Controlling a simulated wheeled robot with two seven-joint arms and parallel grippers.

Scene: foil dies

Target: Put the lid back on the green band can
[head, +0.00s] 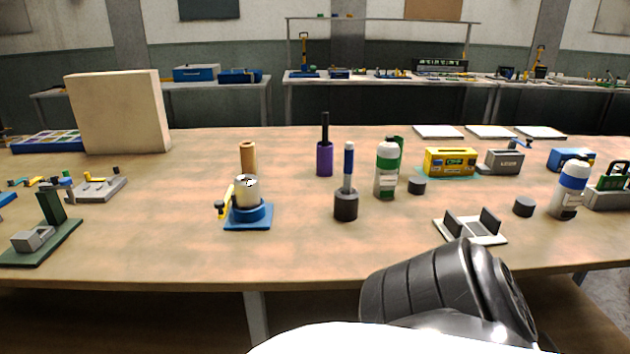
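The green band can (386,182) is white with a green band near its top and stands upright right of the table's middle. A small dark round piece (417,186) lies on the table just right of it; it may be a lid, but I cannot tell for sure. A similar dark piece (524,207) lies farther right, beside a white can with a blue band (567,200). Another green shape (399,145) shows partly hidden behind the green band can. Neither of my grippers is in view; a dark ribbed part of my arm shows at the bottom right.
A light plate with two dark uprights (480,240) lies in front. A yellow box (450,162) stands behind right. The front middle of the table (310,255) is clear.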

